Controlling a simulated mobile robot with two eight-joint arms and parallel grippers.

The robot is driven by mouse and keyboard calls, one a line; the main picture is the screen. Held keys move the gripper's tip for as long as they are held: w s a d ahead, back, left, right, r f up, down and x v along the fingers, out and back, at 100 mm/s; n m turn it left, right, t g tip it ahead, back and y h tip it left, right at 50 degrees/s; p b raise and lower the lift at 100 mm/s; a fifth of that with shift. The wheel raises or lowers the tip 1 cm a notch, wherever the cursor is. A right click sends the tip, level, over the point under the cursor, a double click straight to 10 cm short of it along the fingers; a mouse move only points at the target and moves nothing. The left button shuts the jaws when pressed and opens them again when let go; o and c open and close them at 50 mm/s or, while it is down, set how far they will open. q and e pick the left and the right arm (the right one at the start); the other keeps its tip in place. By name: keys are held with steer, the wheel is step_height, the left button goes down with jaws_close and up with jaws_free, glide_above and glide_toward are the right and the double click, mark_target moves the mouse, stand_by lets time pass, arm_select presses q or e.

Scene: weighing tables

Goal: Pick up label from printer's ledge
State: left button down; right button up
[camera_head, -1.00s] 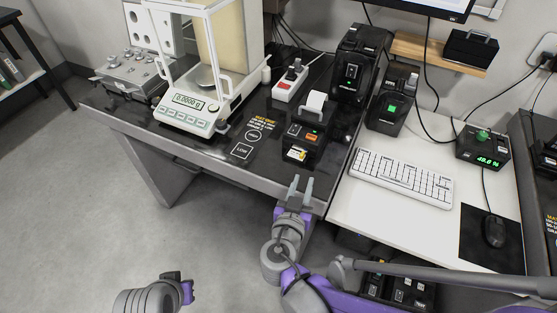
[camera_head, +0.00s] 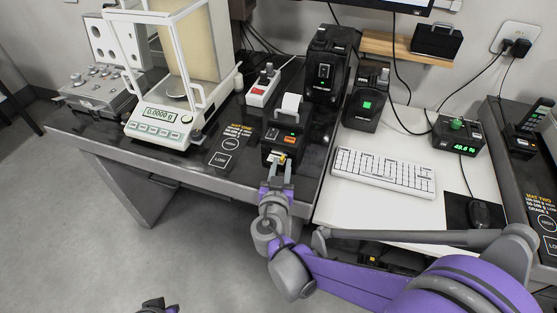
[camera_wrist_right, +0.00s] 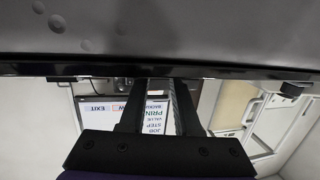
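The label printer (camera_head: 284,137) is a small black box near the table's front edge, with an orange button and a white paper roll on top. A small pale label (camera_head: 276,157) with some yellow beside it shows low on its front, partly hidden by my right gripper. My right gripper (camera_head: 280,160) is in front of the ledge, its two fingers apart, one each side of the label area. I cannot tell whether they touch it. Only a scrap of my left arm shows at the bottom edge.
A balance (camera_head: 168,110) with a glass shield stands left of the printer. A red-switched power strip (camera_head: 263,86) and a tall black device (camera_head: 328,62) are behind. A white keyboard (camera_head: 384,172) lies to the right. The table's front edge is close under my right gripper.

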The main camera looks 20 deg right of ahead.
steer(key=shift+x, duration=0.8)
jaws_close()
steer(key=shift+r, duration=0.1)
